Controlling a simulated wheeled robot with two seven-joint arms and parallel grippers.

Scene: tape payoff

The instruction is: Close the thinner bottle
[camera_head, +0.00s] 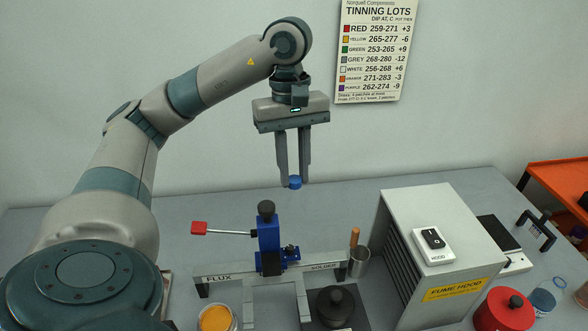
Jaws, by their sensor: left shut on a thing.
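My left gripper (294,175) points down above the back of the bench, in the middle of the view. It is shut on a small blue cap (295,183), which sits at the fingertips in the air. A small clear container with a blue part (543,300) stands at the bench's right front; it may be the thinner bottle, but I cannot tell for sure. The cap is far to its left and well above the bench. My right gripper is not in view.
A blue fixture with a red-tipped lever (268,240) stands below the cap. The grey fume hood (425,250) stands between it and the right end. A red can (505,311), an orange-filled jar (216,318) and a dark lidded pot (336,305) stand near the front.

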